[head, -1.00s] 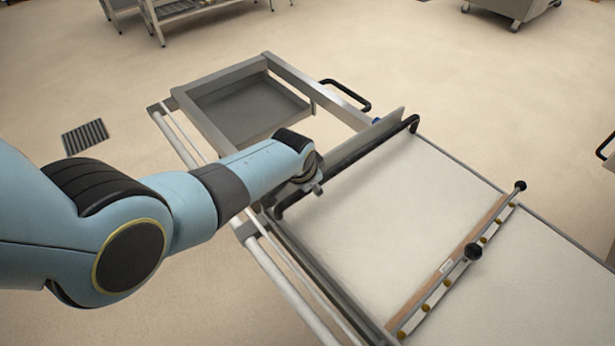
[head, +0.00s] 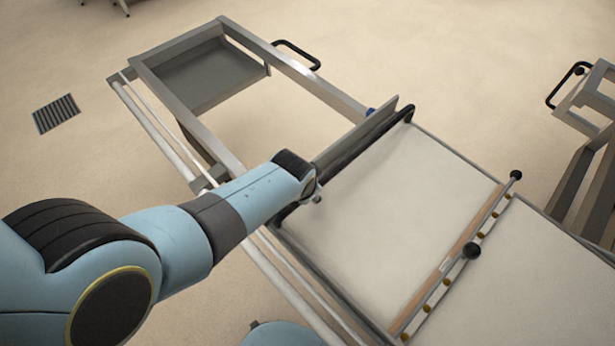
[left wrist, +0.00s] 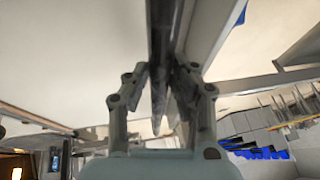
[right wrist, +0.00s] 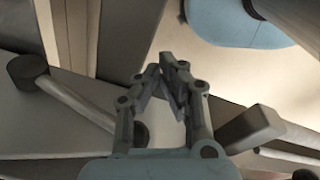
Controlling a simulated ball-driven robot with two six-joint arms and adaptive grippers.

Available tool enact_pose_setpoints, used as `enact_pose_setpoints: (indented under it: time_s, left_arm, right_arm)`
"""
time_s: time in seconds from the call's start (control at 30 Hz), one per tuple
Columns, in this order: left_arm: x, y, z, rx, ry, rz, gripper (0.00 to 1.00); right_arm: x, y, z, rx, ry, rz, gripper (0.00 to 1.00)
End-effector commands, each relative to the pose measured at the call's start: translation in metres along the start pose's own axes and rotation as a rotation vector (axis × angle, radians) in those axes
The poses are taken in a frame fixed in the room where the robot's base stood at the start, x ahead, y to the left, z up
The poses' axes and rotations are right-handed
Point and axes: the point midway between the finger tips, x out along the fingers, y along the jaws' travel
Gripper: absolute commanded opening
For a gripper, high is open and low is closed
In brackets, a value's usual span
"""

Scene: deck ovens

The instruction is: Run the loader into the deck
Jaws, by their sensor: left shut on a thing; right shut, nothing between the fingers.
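The loader's pale belt bed (head: 400,205) lies on a long metal frame (head: 290,72). A black handle bar (head: 365,143) spans its near end beside an upright grey plate. My left gripper (head: 312,192) is at that bar, its fingers mostly hidden behind my wrist. In the left wrist view my left gripper (left wrist: 158,85) is shut around the black bar (left wrist: 162,40). My right gripper (right wrist: 172,65) is shut and empty in the right wrist view, and outside the head view. The deck opening cannot be made out.
An empty grey tray (head: 200,75) sits in the frame's far left end. A metal rack (head: 590,100) stands at the right. A floor drain (head: 55,113) lies in open floor at left.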

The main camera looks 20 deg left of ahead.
Motion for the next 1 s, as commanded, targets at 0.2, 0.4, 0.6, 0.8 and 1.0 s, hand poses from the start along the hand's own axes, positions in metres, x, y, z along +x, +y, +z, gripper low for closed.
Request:
enact_pose_setpoints:
  time_s: [0.2, 0.4, 0.6, 0.8, 1.0]
  left_arm:
    - [-0.0020, 0.0039, 0.0013, 0.000, 0.002, 0.000, 0.00]
    - [-0.0018, 0.0043, 0.0013, -0.001, 0.002, 0.000, 0.00]
    - [-0.0018, 0.0042, 0.0012, -0.001, 0.003, 0.000, 0.34]
    - [-0.0017, 0.0035, 0.0016, 0.000, 0.002, -0.001, 0.46]
    - [-0.0010, 0.0021, 0.0012, 0.000, 0.002, -0.002, 0.46]
  right_arm:
    - [-0.0024, 0.0000, -0.0006, 0.000, 0.001, 0.000, 0.00]
    - [-0.0022, 0.0000, -0.0007, 0.000, 0.001, 0.000, 0.00]
    - [-0.0022, 0.0000, -0.0007, 0.000, 0.001, 0.000, 0.00]
    - [-0.0021, 0.0001, -0.0006, 0.000, 0.000, 0.000, 0.00]
    - [-0.0012, 0.0025, -0.0007, -0.001, 0.000, 0.003, 0.00]
